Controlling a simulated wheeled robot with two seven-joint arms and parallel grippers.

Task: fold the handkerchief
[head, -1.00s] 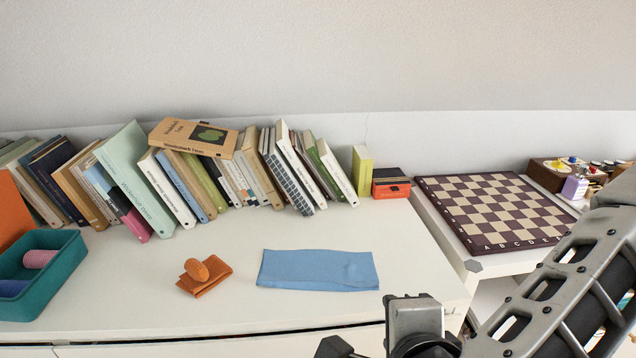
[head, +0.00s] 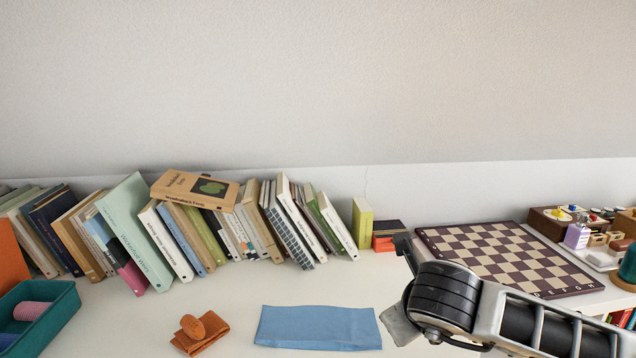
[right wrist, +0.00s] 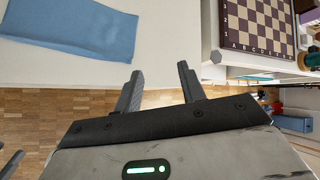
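The blue handkerchief (head: 318,328) lies flat on the white surface as a long folded strip, with its left and right ends short. In the right wrist view, part of it (right wrist: 75,25) shows at the upper left. My right gripper (right wrist: 160,70) is open and empty, with its two fingers apart near the white surface's edge, to the right of the handkerchief and not touching it. In the head view my right arm comes in from the right and its end is beside the handkerchief's right end.
An orange folded cloth with an orange roll (head: 195,330) lies left of the handkerchief. A teal bin (head: 60,318) stands at far left. A row of books (head: 240,225) lines the wall. A chessboard (head: 505,255) lies at the right. Bare white surface surrounds the handkerchief.

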